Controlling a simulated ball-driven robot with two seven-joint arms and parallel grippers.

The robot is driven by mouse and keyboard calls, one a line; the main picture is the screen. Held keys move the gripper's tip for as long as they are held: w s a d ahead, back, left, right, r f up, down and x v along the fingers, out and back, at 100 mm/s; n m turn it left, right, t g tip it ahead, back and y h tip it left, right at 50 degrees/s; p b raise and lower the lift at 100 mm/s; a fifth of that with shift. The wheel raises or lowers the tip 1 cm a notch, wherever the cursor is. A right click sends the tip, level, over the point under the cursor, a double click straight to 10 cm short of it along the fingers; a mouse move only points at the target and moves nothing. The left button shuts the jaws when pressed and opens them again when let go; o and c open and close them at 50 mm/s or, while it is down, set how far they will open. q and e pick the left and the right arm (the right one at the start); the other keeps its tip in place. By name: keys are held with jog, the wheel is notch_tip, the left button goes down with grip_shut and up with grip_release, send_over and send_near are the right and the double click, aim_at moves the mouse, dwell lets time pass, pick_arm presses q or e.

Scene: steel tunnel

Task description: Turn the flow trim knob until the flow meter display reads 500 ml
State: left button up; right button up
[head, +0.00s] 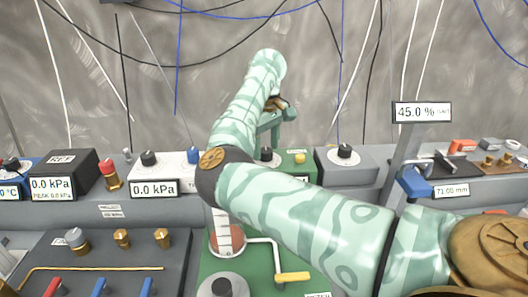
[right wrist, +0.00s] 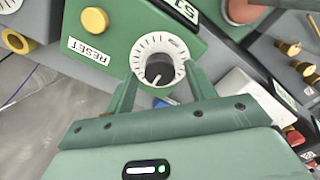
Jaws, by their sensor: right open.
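A dark round knob on a white graduated dial (right wrist: 160,70) sits on a green box; its dark top also shows in the head view (head: 267,154). No name for this knob is readable. My right gripper (right wrist: 161,76) is open, with one finger on each side of the knob; whether they touch it I cannot tell. In the head view my right gripper (head: 279,146) reaches down over the green box, and my arm hides much of the box. No display in ml is readable. My left gripper is not in view.
A yellow button (right wrist: 95,20) sits beside a RESET label (right wrist: 88,51) on the green box. A 45.0 % display (head: 422,112) stands at right. Kilopascal displays (head: 153,188) and another black knob (head: 344,151) are nearby. Cables hang along the back wall.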

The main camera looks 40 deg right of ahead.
jog(key=shift+f, duration=0.45)
jog(key=c, duration=1)
jog(key=shift+o, duration=0.2)
jog(key=n+p, duration=0.1)
jog(key=n, duration=0.2)
jog(key=shift+r, duration=0.15)
jog(key=shift+n+p, duration=0.9)
jog(key=shift+n, duration=0.5)
